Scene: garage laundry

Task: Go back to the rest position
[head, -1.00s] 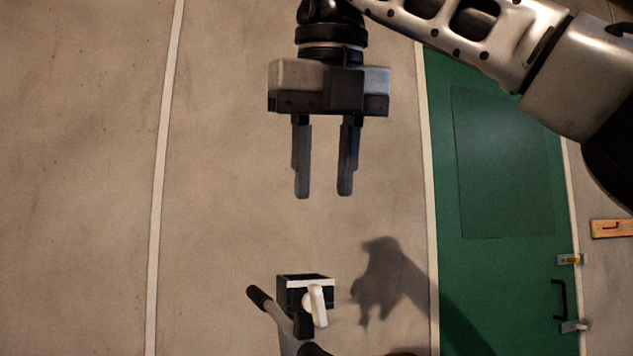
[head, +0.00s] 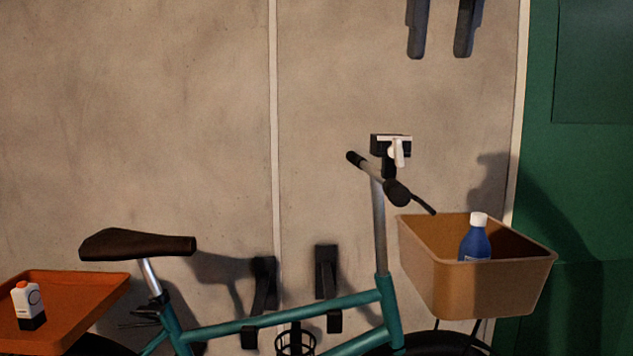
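My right gripper (head: 440,45) shows at the top edge of the head view, right of the middle. Only its two dark fingers are in the picture; they point down, stand apart and have nothing between them. The gripper is open and empty, in front of the bare wall above the bicycle's handlebar (head: 378,178). The rest of the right arm is cut off by the top edge. My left gripper is not in the picture.
A teal bicycle (head: 310,308) stands along the wall. Its tan front basket (head: 478,290) holds a blue bottle (head: 475,242). An orange tray (head: 85,305) at left holds a white carton (head: 27,305). A black-and-white wall bracket (head: 390,147) is behind the handlebar. A green door (head: 580,190) is at right.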

